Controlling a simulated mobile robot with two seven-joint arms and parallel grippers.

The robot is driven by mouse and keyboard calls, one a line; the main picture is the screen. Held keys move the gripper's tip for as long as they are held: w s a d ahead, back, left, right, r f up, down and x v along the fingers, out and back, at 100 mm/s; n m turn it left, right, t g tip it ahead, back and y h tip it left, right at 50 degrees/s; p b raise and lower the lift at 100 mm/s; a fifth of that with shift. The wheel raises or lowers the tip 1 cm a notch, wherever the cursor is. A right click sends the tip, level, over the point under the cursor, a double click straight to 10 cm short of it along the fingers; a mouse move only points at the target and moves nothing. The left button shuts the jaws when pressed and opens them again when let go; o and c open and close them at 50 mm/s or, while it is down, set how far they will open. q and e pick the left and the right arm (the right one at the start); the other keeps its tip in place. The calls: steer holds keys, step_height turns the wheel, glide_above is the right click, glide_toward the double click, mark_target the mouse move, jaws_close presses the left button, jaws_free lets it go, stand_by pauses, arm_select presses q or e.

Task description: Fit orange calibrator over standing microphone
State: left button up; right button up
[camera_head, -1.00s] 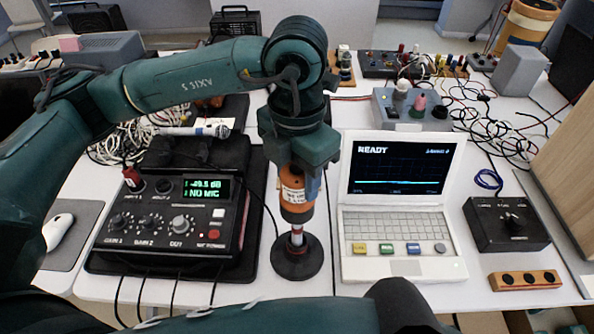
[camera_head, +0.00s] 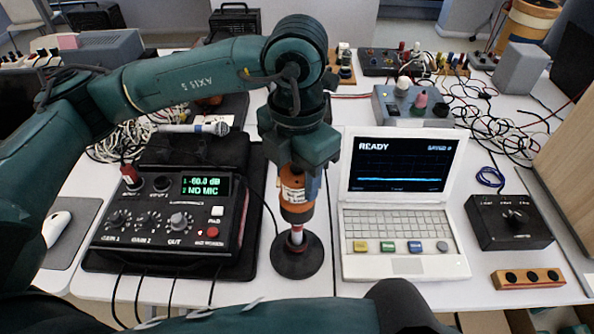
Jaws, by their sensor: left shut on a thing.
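The orange calibrator (camera_head: 296,194) is upright in my left gripper (camera_head: 299,168), which is shut on it. The standing microphone (camera_head: 297,236) rises from a round black base (camera_head: 297,262) on the white table. The calibrator's dark lower end is directly above the microphone's top in the picture. The microphone's tip is hidden, so I cannot tell whether the calibrator is around it or just above it. My right gripper is not in view; a dark green arm link of mine crosses the bottom edge.
A black audio interface (camera_head: 170,225) reading "NO MIC" stands close on the left. A white laptop (camera_head: 402,205) showing "READY" stands close on the right. A black knob box (camera_head: 508,222) and a wooden block with holes (camera_head: 528,279) lie further right. Cables clutter the back.

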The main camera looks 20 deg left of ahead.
arm_select(q)
steer(key=o, duration=1.3)
steer(key=shift+c, duration=0.2)
